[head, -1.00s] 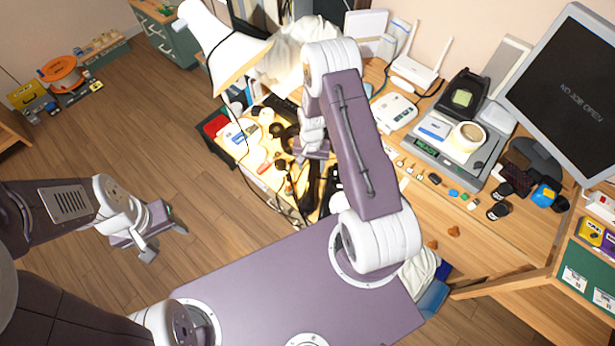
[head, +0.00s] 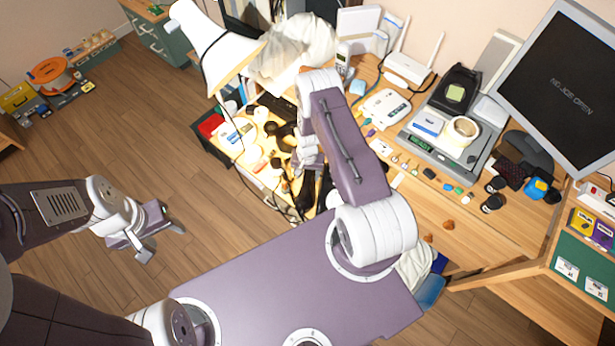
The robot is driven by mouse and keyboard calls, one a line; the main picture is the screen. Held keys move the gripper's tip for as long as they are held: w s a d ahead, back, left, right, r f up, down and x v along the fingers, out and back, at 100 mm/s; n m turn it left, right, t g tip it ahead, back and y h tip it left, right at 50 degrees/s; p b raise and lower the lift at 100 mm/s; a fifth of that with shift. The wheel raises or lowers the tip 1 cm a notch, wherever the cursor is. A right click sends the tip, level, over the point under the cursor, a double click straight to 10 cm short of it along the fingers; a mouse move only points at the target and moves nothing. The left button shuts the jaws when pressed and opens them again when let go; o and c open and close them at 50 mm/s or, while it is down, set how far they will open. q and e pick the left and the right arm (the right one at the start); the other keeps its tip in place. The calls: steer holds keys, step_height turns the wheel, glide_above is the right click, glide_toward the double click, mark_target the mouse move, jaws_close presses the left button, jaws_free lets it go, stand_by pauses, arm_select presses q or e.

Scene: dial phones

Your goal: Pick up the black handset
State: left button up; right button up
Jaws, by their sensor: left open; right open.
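I cannot single out the black handset with certainty. A long dark object (head: 278,106) lies on the lit left part of the desk, behind several small dark round items. My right gripper (head: 303,178) hangs over the front of that lit area, largely hidden behind my own forearm. It is open, and I see nothing held in it. Dark shapes show close below it, too cluttered to tell apart. My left gripper (head: 164,240) is open and empty over the bare wooden floor, well left of the desk.
A white lamp (head: 212,45) leans over the desk's left part. A scale (head: 440,140) with a tape roll, a white router (head: 408,68) and a monitor (head: 562,90) fill the right. Small parts lie along the front.

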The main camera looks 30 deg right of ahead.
steer(key=shift+r, duration=0.1)
jaws_close()
